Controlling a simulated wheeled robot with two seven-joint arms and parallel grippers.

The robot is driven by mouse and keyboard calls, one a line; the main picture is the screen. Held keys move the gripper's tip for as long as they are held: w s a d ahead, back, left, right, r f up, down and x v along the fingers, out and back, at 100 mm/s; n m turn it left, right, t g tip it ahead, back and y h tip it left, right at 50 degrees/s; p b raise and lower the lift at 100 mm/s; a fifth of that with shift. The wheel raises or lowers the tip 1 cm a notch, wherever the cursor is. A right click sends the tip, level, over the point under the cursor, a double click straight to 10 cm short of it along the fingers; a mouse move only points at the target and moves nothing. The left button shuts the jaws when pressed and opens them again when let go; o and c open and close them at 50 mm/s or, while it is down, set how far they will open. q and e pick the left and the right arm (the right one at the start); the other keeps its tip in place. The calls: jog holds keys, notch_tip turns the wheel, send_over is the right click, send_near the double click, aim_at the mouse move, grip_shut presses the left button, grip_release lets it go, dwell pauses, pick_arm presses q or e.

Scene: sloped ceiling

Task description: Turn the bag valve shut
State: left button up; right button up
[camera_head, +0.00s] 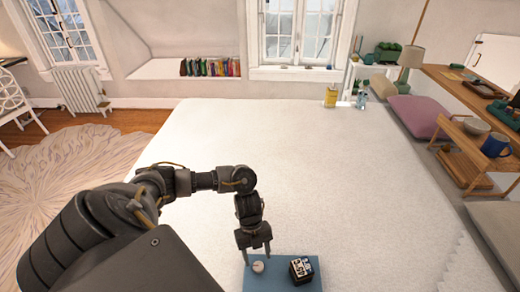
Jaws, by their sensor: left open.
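A small round whitish knob (258,267), which looks like the bag valve, sits on the left part of a flat blue board (283,284) at the bottom of the view. Which way the valve is turned is too small to tell. My left gripper (257,258) points down at the knob, open, with its two fingers apart at the knob's far side. I cannot tell whether the fingers touch it. My right gripper is not in view.
A black box with white markings (301,271) stands on the board, right of the knob. The board lies on a wide white bed-like surface (350,190), mostly clear. A wooden shelf with a blue mug (495,145) is at the right. A yellow container (330,97) stands at the far edge.

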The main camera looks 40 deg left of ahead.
pick_arm(q)
jog(key=v, duration=0.8)
jog(key=shift+d, duration=0.1)
